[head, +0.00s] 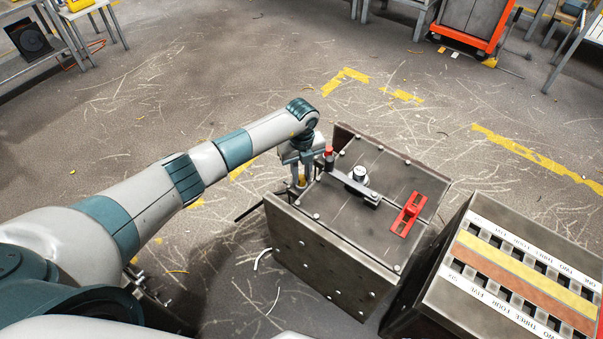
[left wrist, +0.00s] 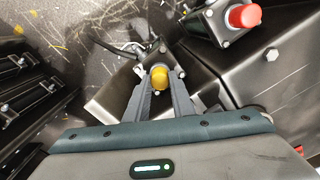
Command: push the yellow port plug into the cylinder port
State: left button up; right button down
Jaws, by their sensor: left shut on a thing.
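The yellow port plug (left wrist: 159,77) sits between the fingertips of my left gripper (left wrist: 158,92) in the left wrist view. My left gripper is shut on it. In the head view the gripper (head: 301,182) points down at the left edge of a dark metal box (head: 335,254), and a bit of yellow shows there. A grey metal fitting (left wrist: 157,47) lies just beyond the plug in the left wrist view. The cylinder port itself is hidden or not clear, so I cannot tell whether the plug touches it.
A red-capped fitting (head: 329,152) stands close to the gripper on the box top, joined to a flat bar. A red bracket (head: 409,214) lies farther right. A labelled slotted case (head: 430,300) stands at right. The floor behind is mostly clear.

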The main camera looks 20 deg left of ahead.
aim_at(301, 177)
jog(key=shift+s+a, duration=0.1)
pick_arm(q)
jog(key=o, duration=1.1)
jog(key=shift+c, duration=0.2)
pick_arm(e)
jog(key=shift+r, duration=0.1)
pick_arm(q)
jog(key=shift+r, duration=0.65)
notch_tip(301, 177, up, 16)
jog(key=p, duration=0.1)
pick_arm(e)
jog(key=shift+s+d+g+h, duration=0.3)
jog(key=shift+s+d+g, duration=0.1)
jog(key=shift+d, duration=0.4)
